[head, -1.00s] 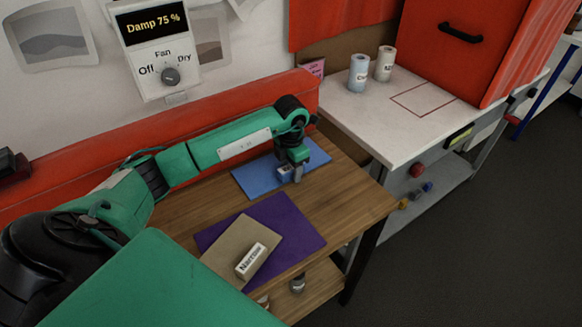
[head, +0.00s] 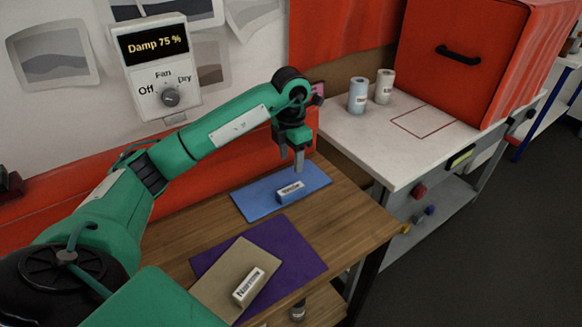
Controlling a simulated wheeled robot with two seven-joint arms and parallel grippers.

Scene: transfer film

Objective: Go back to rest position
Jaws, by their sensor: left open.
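My left gripper (head: 299,161) is open and empty, pointing down a little above the blue mat (head: 252,203). A small blue block with a white label (head: 290,191) lies on that mat, just below the fingertips and apart from them. The label is too small to read surely. My left arm reaches in from the left over the wooden table. My right gripper is not in view.
A purple mat (head: 295,255) and a tan board (head: 222,277) with a white labelled block (head: 248,286) lie on the wooden table (head: 350,213). A control box (head: 158,70) hangs on the wall. Two rolls (head: 357,95) stand on the white bench (head: 370,150) beside a red cabinet (head: 470,50).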

